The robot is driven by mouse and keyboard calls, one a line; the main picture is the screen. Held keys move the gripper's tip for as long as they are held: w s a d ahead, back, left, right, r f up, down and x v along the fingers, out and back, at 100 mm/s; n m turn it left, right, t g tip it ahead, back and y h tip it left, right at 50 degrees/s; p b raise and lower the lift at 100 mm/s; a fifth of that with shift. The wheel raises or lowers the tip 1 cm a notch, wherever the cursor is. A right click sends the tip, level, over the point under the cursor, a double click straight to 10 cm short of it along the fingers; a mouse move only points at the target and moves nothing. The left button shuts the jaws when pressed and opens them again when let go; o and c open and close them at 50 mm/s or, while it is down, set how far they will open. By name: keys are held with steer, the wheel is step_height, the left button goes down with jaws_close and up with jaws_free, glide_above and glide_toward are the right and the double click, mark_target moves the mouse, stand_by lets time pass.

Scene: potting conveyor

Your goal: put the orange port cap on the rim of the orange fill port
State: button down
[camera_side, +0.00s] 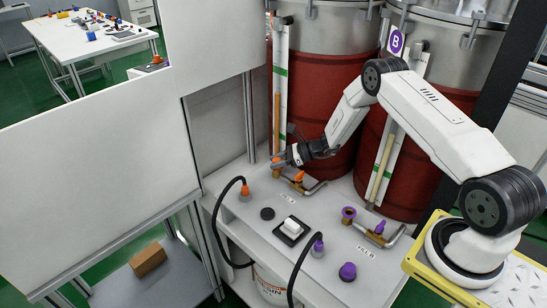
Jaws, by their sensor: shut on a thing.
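My gripper (281,161) is at the back left of the white bench, shut on the orange port cap (276,159), of which only a small part shows between the fingers. The orange fill port (276,173) stands just below the cap, small and partly hidden. I cannot tell whether the cap touches its rim. An orange valve handle (299,177) sits on the pipe right of the port.
An orange hose connector (245,192) stands in front of the port. A black disc (267,213), a white block (291,226), a purple-rimmed port (348,213) and a purple cap (347,271) are on the bench. Red drums (325,100) rise close behind my gripper.

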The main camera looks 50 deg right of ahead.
steer(key=shift+c, duration=1.6)
jaws_free()
steer(key=shift+r, duration=0.1)
steer(key=shift+v, duration=3.75)
